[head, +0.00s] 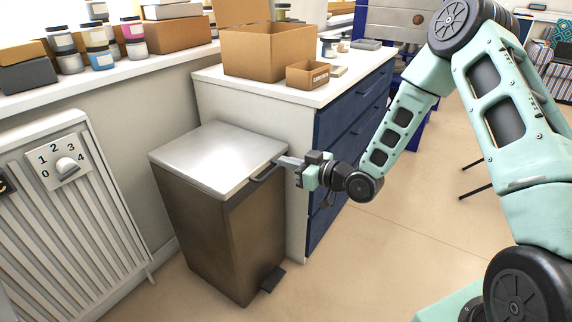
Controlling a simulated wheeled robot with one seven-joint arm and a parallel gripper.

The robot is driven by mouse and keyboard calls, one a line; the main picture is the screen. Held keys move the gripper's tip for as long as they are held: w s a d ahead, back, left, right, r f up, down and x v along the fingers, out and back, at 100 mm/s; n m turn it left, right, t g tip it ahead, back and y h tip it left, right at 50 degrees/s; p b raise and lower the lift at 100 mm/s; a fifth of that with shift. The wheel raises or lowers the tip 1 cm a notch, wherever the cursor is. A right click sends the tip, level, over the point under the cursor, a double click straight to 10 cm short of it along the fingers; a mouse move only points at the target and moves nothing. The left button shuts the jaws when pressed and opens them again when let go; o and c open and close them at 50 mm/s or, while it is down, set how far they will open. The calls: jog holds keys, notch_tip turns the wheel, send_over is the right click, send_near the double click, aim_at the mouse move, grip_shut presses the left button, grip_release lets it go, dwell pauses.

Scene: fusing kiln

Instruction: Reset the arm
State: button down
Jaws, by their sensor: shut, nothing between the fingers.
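My arm reaches in from the right side of the head view, bent at the elbow. My gripper (284,161) is at its end, left of the picture's middle, pointing left. It is shut, with nothing held between the fingers. The fingertips are close to the handle (264,172) at the front right edge of the lid of a brown pedal bin (232,240). I cannot tell whether they touch it. The bin's grey metal lid (215,155) is down.
A white-topped cabinet with blue drawers (345,115) stands behind the gripper, with open cardboard boxes (262,52) on top. A radiator (70,215) is at the left. A shelf above holds jars (97,45). The beige floor (375,265) is clear right of the bin.

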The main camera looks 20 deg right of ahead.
jog(key=f+p+v, duration=0.1)
jog(key=v, duration=0.7)
jog(key=s+a+r+n+g+h, duration=0.2)
jog(key=s+a+g+h, duration=0.4)
jog(key=a, duration=0.4)
jog(key=s+a+r+m+g+h, duration=0.15)
jog(key=s+r+g, duration=0.25)
jog(key=s, duration=0.7)
jog(key=s+a+r+g+h, duration=0.2)
jog(key=s+r+g, duration=0.15)
jog(key=s, duration=0.85)
notch_tip(320, 180, up, 27)
jog(key=p, duration=2.6)
jog(key=shift+s, duration=0.25)
jog(key=shift+a, duration=0.1)
